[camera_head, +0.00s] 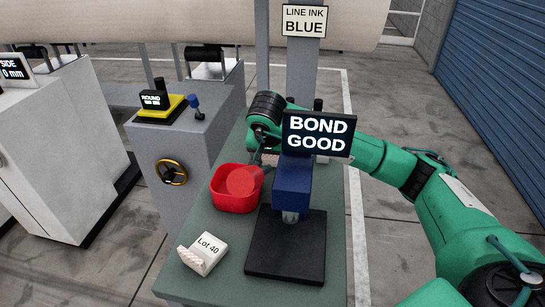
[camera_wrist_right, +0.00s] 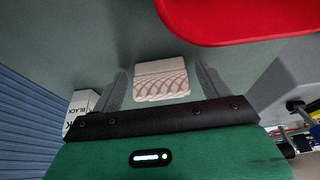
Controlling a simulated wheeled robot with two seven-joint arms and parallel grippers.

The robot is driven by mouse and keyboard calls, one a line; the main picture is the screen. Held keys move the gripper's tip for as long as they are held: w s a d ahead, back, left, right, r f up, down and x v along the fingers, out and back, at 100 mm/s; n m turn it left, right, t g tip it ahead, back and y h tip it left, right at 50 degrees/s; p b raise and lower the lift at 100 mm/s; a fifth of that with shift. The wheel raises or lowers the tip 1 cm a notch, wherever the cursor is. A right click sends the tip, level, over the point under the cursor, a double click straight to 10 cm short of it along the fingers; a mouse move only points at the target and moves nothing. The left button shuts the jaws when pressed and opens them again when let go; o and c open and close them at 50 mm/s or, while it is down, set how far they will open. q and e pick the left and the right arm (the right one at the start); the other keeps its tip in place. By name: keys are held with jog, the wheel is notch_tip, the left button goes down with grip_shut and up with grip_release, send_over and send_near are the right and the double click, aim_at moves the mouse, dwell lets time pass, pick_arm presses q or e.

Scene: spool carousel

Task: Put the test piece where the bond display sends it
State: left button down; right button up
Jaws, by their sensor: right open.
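The bond display (camera_head: 318,134) reads "BOND GOOD". It stands over the navy tester (camera_head: 292,187) with its black base (camera_head: 285,262). My right gripper (camera_head: 262,158) is beyond the red bin and left of the display, partly hidden in the head view. In the right wrist view, my right gripper (camera_wrist_right: 163,88) is open, with a pale piece with a wavy-patterned face (camera_wrist_right: 162,80) between its fingers and gaps on both sides. I cannot tell how far ahead it lies. A white block marked "Lot 40" (camera_head: 207,252) lies at the table's near left. My left gripper is out of view.
The red bin (camera_head: 234,201) stands on the green table (camera_head: 336,205), left of the tester; its rim shows close by in the right wrist view (camera_wrist_right: 240,30). A grey cabinet (camera_head: 185,150) with a yellow device (camera_head: 172,112) stands to the left. A sign (camera_head: 304,20) reads "LINE INK BLUE".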

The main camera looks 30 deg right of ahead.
jog(key=shift+a+r, duration=0.1)
jog(key=shift+r, duration=0.3)
jog(key=v, duration=0.3)
jog(key=shift+s+r, duration=0.1)
jog(key=shift+r, duration=0.2)
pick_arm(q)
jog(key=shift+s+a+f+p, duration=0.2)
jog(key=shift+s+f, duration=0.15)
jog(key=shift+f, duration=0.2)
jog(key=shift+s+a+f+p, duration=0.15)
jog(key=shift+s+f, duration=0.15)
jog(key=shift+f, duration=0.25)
pick_arm(e)
jog(key=v, duration=0.7)
jog(key=shift+s+a+r, duration=0.2)
jog(key=shift+r, duration=0.1)
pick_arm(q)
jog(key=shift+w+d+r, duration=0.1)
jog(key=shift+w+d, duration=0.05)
